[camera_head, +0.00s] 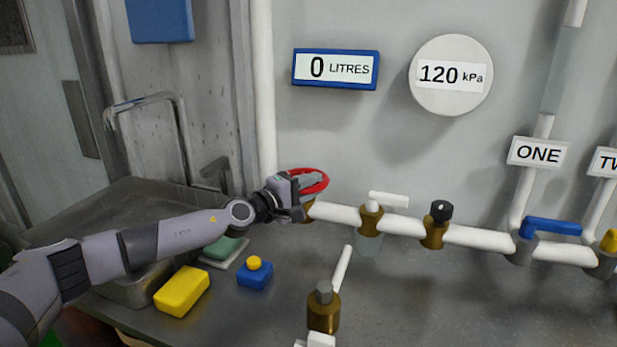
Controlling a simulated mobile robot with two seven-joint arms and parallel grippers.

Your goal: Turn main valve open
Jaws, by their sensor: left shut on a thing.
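The fingers and part of the wheel overlap, so the exact grip is partly hidden. A brass fitting below the wheel is mostly covered by the gripper. A blue display (336,69) on the wall reads 0 LITRES. A round gauge (451,75) reads 120 kPa. My right gripper is not in view.
Along the pipe are a white lever valve (388,199), a black knob (441,211) and a blue lever (552,226). A brass valve (323,310) stands in front. A yellow sponge (182,291) and a blue box with a yellow button (255,274) lie below my left arm.

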